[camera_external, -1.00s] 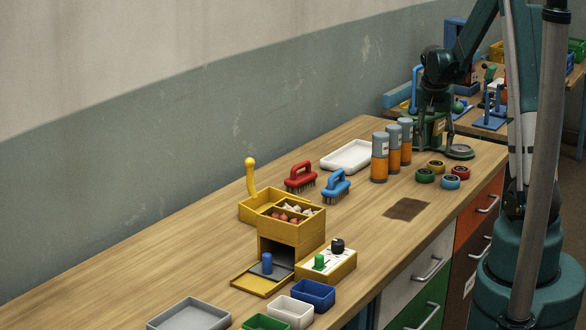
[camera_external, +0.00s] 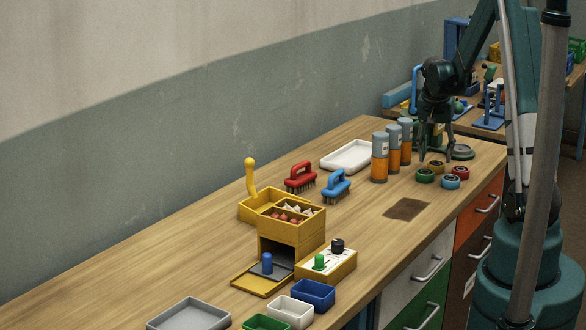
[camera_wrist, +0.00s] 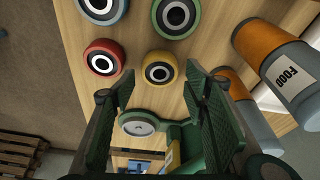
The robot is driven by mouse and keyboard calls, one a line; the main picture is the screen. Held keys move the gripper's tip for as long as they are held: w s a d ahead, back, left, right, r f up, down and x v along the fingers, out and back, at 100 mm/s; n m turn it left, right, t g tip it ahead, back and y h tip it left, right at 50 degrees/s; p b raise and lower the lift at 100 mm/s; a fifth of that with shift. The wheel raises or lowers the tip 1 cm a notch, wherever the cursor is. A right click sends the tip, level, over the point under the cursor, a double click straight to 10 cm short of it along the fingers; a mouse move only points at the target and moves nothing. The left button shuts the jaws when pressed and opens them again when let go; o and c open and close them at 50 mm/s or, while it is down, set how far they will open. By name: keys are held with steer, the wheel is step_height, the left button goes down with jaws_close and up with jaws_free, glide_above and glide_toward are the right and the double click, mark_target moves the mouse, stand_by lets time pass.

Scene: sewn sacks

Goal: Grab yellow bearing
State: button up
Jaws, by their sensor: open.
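The yellow bearing (camera_wrist: 159,69) is a ring with a black inside and pale centre. In the wrist view it lies just ahead of my gripper (camera_wrist: 165,88), between the lines of its two fingers. My gripper is open and nothing is between the fingers. In the external view the yellow bearing (camera_external: 436,167) lies at the back of a group of bearings, and my gripper (camera_external: 434,156) hangs just above and behind it. Whether the fingers touch it cannot be told.
Red (camera_wrist: 104,57), blue (camera_wrist: 103,8) and green (camera_wrist: 176,15) bearings lie close by. Orange-grey cans (camera_external: 379,158) stand to the left of the group in the external view. A green stand with a grey disc (camera_wrist: 138,127) is nearby. The table's right edge is close.

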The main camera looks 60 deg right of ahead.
mark_target(436, 163)
steer(key=shift+x, duration=1.65)
steer(key=shift+c, duration=0.5)
steer(key=c, duration=0.8)
